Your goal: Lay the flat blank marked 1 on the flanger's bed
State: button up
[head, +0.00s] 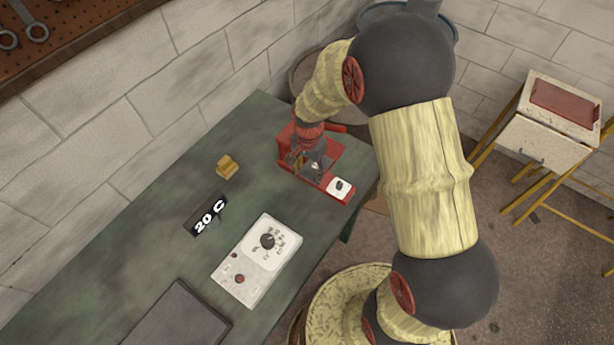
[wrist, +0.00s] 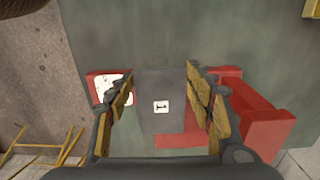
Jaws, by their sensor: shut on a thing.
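The flat blank marked 1 (wrist: 160,88) is a dark grey plate with a small white label. In the wrist view it lies between my gripper's fingertips (wrist: 160,80), and my gripper is shut on it. The flanger (head: 333,192) is a red machine at the right end of the bench, with a white dial plate on its front corner. It also shows in the wrist view (wrist: 268,127), below and around the blank. In the head view my gripper (head: 313,163) is over the flanger and hides much of its bed. I cannot tell whether the blank touches the bed.
A white box on a yellow stand (head: 548,118) is at right.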

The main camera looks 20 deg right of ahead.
aim_at(307, 172)
jog(key=shift+w+f, duration=0.55)
jog(key=shift+f, duration=1.65)
jog(key=shift+f, duration=0.1)
jog(key=o, duration=1.3)
jog(key=shift+o, duration=0.5)
